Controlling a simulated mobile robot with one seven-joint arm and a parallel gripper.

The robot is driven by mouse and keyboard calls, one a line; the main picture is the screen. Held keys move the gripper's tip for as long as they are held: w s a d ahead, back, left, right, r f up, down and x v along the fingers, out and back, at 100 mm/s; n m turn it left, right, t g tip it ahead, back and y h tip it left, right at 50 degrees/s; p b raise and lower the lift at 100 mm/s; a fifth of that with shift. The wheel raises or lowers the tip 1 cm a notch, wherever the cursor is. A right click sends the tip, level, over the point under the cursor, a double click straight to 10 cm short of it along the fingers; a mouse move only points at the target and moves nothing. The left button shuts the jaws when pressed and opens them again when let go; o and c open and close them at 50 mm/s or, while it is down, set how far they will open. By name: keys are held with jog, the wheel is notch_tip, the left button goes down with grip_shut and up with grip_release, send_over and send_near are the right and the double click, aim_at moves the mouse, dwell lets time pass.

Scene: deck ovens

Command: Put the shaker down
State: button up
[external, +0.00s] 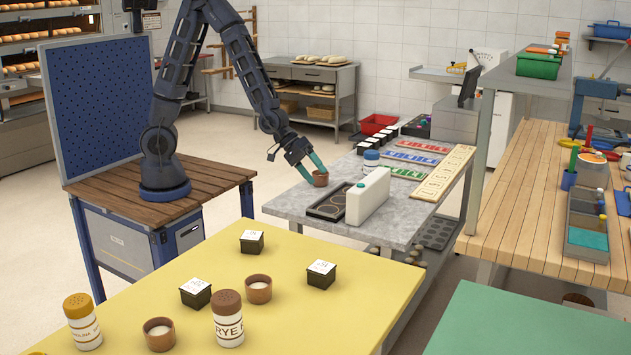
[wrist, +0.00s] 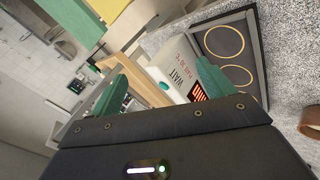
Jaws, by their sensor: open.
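My gripper (external: 311,172) is open and empty over the grey table, with green fingers spread. A rye shaker with a brown lid (external: 228,318) and another labelled shaker with a brown lid (external: 83,322) stand upright on the yellow table. In the wrist view my gripper (wrist: 163,85) has nothing held between its fingers. A brown cup (external: 320,178) is close by the fingertips; it also shows at the right edge of the wrist view (wrist: 311,120).
A white upright container (external: 368,196) stands beside a dark tray with round rings (external: 325,207) on the grey table (external: 285,208). Colored racks (external: 412,155) lie behind. The yellow table (external: 300,325) holds black boxes and brown cups. Bare grey surface shows near the front left edge.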

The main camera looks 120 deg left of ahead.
jog(key=s+d+r+m+g+y, duration=0.1)
jog(key=s+d+r+m+g, duration=0.1)
jog(key=s+d+r+m, duration=0.45)
jog(key=s+d+r+m+g, duration=0.1)
jog(key=s+d+r+m, duration=0.15)
jog(key=s+r, duration=0.75)
jog(key=s+d+r+m, duration=0.1)
jog(key=s+r+m, duration=0.1)
jog(key=s, duration=0.7)
jog(key=s+d+r+m+g+h, duration=0.1)
jog(key=s+r, duration=0.3)
jog(key=s, duration=0.5)
jog(key=shift+d+m, duration=0.7)
jog(key=shift+m, duration=0.1)
